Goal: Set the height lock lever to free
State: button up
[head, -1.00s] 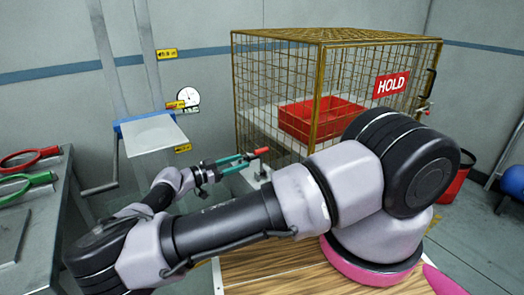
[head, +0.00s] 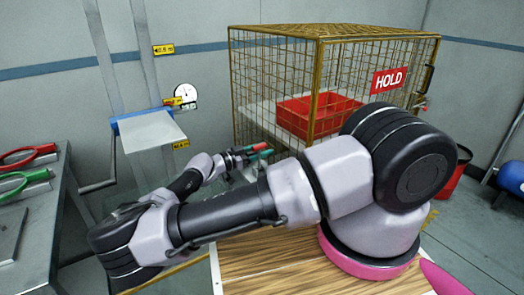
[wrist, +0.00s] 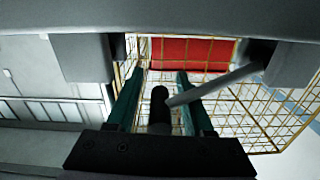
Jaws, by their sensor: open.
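The lever shows in the head view as a red grip (head: 260,147) in front of the cage, its base mostly hidden by my arm. My gripper (head: 250,154) is at this grip, its green fingers close beside it. In the wrist view my gripper (wrist: 160,80) is open, with a dark knob (wrist: 160,108) between its two green fingers. A grey rod (wrist: 215,86) runs from the knob to the upper right; it seems to be the lever's shaft. I cannot tell whether a finger touches it. The lever's position marks cannot be made out.
A wire cage (head: 318,38) with a red HOLD sign (head: 389,80) and a red tray (head: 308,122) stands behind. A lift platform (head: 152,133) with a crank (head: 103,184), a round gauge (head: 186,92) and yellow labels is left. A bench (head: 40,235) with red- and green-handled tools is far left.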

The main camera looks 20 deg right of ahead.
grip_shut()
jog(key=shift+a, duration=0.1)
dwell(1.2)
